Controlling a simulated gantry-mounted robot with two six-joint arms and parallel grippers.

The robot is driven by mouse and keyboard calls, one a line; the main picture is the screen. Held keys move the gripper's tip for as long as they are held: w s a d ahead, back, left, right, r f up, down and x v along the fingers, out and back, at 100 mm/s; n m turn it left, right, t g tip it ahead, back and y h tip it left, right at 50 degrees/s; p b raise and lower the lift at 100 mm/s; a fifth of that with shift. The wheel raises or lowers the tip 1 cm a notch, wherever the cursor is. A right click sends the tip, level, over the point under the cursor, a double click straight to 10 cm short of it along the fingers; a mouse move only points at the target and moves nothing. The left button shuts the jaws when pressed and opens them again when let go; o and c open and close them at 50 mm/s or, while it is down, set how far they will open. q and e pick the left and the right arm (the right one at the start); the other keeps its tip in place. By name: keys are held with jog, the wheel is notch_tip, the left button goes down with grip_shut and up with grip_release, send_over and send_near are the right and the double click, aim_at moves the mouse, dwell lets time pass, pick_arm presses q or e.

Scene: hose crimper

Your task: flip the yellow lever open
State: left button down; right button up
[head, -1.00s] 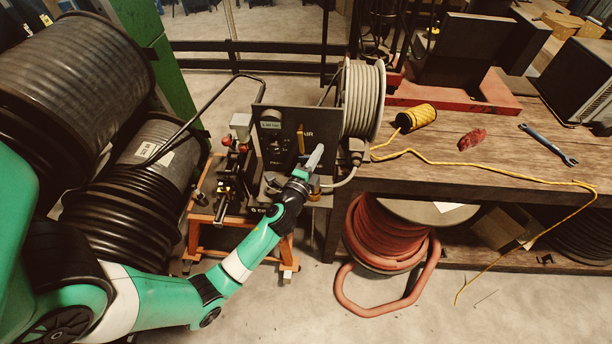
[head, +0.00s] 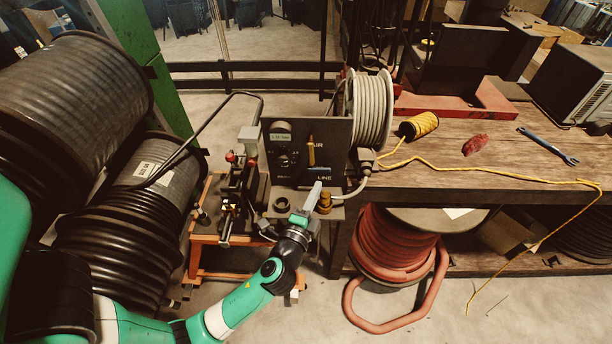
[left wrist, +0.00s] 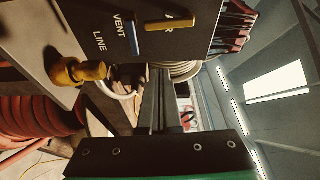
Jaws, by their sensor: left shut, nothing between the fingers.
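The yellow lever (head: 311,151) stands upright on the dark panel (head: 290,135) of the crimper, next to the lettering "AIR". In the left wrist view the yellow lever (left wrist: 171,24) lies across the panel near the top, beside a blue lever (left wrist: 137,38) by the word "VENT". My left gripper (head: 316,188) is shut and empty. It is in front of the panel's lower edge, below the yellow lever and apart from it. In the left wrist view the left gripper's closed fingers (left wrist: 158,100) point up the picture. My right gripper is not in view.
A brass fitting (head: 325,202) stands on the crimper's ledge close to my left gripper. A grey hose reel (head: 371,110) is right of the panel. Large black hose reels (head: 75,95) stand left. The wooden bench (head: 460,165) holds a yellow spool (head: 419,125) and a wrench (head: 548,146).

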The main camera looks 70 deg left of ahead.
aim_at(311, 150)
pick_arm(q)
jog(key=x, duration=1)
jog(key=shift+w+r, duration=0.15)
jog(key=shift+w, duration=0.4)
jog(key=s, duration=0.2)
jog(key=s+a+p, duration=0.1)
jog(key=shift+s+a, duration=0.1)
jog(key=shift+s, duration=0.3)
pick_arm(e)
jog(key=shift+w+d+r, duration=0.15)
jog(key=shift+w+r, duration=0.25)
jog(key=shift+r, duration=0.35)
pick_arm(q)
jog(key=shift+f, duration=0.2)
